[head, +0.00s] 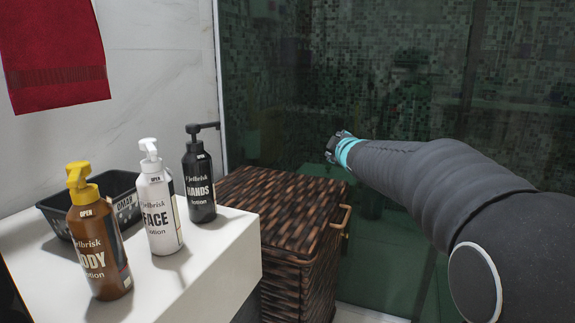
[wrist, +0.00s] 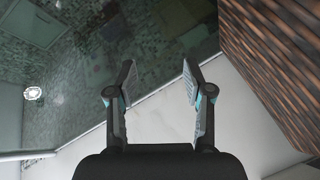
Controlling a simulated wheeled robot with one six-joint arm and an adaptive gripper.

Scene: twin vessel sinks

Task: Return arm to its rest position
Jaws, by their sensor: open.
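My gripper (wrist: 157,80) is open and empty in the wrist view, its two fingers apart with nothing between them. In the head view my arm reaches in from the right. Its end, with a teal band, is above and to the right of the wicker hamper (head: 285,215), in front of the dark glass. The fingers are hard to make out in the head view. The hamper's woven side also shows at the right of the wrist view (wrist: 280,60), apart from the fingers.
A brown bottle (head: 98,240), a white bottle (head: 158,210) and a black bottle (head: 199,182) stand on the white counter (head: 215,255). A black basket (head: 55,215) sits behind them. A red towel (head: 55,50) hangs at left. Glass (head: 320,80) closes off the back.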

